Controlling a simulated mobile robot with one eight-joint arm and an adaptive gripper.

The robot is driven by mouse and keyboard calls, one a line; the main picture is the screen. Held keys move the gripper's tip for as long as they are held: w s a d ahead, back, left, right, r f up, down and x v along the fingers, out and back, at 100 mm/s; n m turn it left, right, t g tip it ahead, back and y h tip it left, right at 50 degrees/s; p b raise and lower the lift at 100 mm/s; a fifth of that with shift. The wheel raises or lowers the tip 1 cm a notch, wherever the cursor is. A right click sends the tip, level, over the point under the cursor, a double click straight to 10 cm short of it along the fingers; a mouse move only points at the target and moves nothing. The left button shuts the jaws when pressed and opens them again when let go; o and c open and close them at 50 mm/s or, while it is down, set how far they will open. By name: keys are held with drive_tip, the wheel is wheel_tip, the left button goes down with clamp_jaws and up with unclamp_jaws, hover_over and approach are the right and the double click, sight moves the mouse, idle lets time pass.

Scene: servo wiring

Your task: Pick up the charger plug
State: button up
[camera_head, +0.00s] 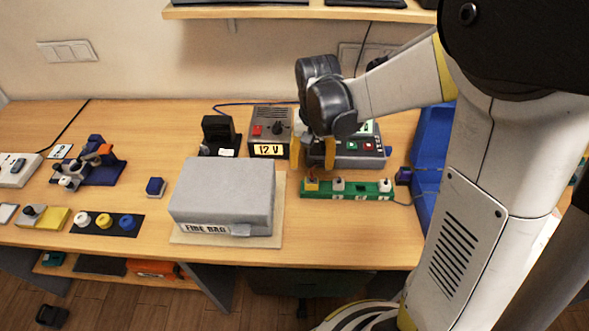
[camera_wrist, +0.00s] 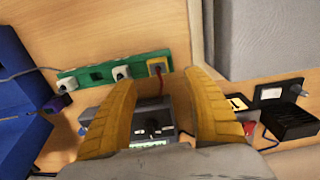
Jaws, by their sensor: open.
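A green power strip (camera_head: 350,196) lies on the bench with a yellow plug (camera_head: 312,184) and white plugs (camera_head: 337,184) along its top. I cannot tell for sure which plug is the charger plug. My gripper (camera_head: 312,165) is open and empty, pointing down above the strip's left end. In the wrist view, the yellow plug (camera_wrist: 157,66), with a red cable, lies in line with the gap between the yellow fingers of my gripper (camera_wrist: 158,78). No contact is visible. A small purple connector (camera_head: 404,176) sits beyond the strip's right end.
A grey box (camera_head: 222,190) stands left of the strip. Behind are a 12 V supply (camera_head: 270,132), a dark device (camera_head: 358,155) partly behind my gripper, and a black stand (camera_head: 219,132). A blue bin (camera_head: 433,150) stands right. Bench front right of the box is clear.

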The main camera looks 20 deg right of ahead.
sight(312, 181)
drive_tip(key=f, duration=0.3)
drive_tip(key=shift+d+b, duration=0.25)
drive_tip(key=shift+b, duration=0.15)
wheel_tip(312, 181, down, 6)
drive_tip(key=b, duration=0.2)
drive_tip(key=shift+b, duration=0.3)
drive_tip(key=c, duration=1.2)
